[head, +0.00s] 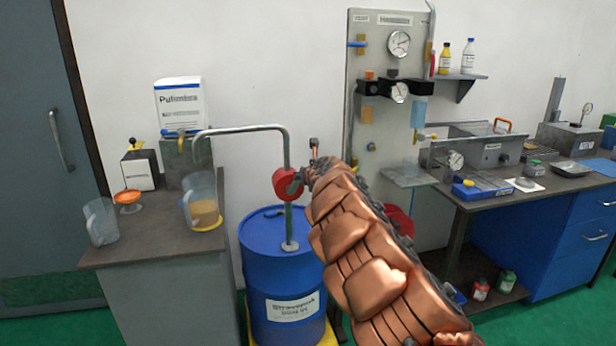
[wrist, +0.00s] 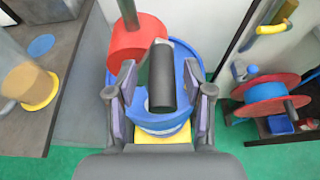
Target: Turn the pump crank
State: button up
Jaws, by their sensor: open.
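A blue drum (head: 262,237) stands on the floor with a red rotary pump (head: 287,183) on top. A grey outlet pipe (head: 240,129) bends left from the pump. In the wrist view, the grip (wrist: 161,78) lies between the spread fingers of my gripper (wrist: 160,88), with gaps on both sides. The red pump (wrist: 137,42) shows behind the grip, above the blue drum (wrist: 192,60). My copper-coloured arm hides the crank's lower part in the head view.
A bench (head: 150,246) at left holds a clear jug (head: 201,200), another jug and boxes. A grey gauge panel (head: 373,50) stands behind my arm. A red reel (wrist: 270,97) is at right in the wrist view. A workbench with blue drawers (head: 590,207) is at far right.

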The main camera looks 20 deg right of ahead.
jog(key=shift+s+r, duration=0.1)
jog(key=v, duration=1.1)
jog(key=shift+s, duration=0.35)
jog(key=shift+a, duration=0.15)
dwell(1.9)
